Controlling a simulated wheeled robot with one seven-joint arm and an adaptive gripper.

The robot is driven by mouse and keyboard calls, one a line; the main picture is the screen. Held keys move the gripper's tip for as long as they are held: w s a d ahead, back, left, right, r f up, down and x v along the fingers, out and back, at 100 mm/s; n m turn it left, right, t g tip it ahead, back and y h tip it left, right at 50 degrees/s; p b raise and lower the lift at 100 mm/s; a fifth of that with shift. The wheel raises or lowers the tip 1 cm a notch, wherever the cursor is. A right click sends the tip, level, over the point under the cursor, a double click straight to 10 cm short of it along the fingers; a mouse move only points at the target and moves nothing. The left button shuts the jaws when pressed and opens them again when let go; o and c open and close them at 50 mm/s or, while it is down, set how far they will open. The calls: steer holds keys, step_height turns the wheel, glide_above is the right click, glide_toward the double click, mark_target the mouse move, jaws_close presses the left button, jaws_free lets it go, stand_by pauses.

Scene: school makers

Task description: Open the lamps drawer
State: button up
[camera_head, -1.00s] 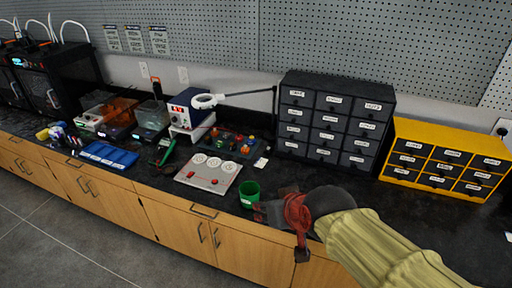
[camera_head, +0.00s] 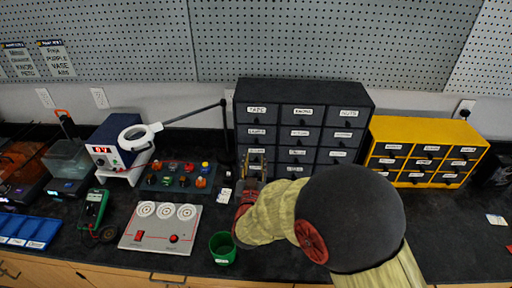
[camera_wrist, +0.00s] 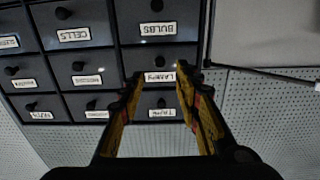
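The dark drawer cabinet (camera_head: 300,90) stands on the bench against the wall. The lamps drawer (camera_head: 256,132) is in its left column, second from the top, and looks shut. In the wrist view, which is upside down, the lamps drawer (camera_wrist: 146,66) has its label and round knob between my fingertips. My gripper (camera_wrist: 160,75) is open, with a finger on either side; whether it touches the front I cannot tell. In the head view my gripper (camera_head: 256,162) is in front of the left column, and it and my arm hide some lower drawers.
A yellow drawer cabinet (camera_head: 400,130) stands to the right. A ring lamp (camera_head: 137,135) on a long arm reaches close to the dark cabinet's left side. A green cup (camera_head: 223,248) and a grey panel (camera_head: 150,237) sit at the front. The bench at the right is mostly clear.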

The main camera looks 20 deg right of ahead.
mark_target(256, 143)
steer(key=b+x, duration=0.1)
steer(key=x, duration=0.6)
steer(key=shift+w+b, duration=0.15)
steer(key=shift+b, duration=0.25)
steer(key=shift+c, duration=0.2)
steer(key=c, duration=0.7)
jaws_close()
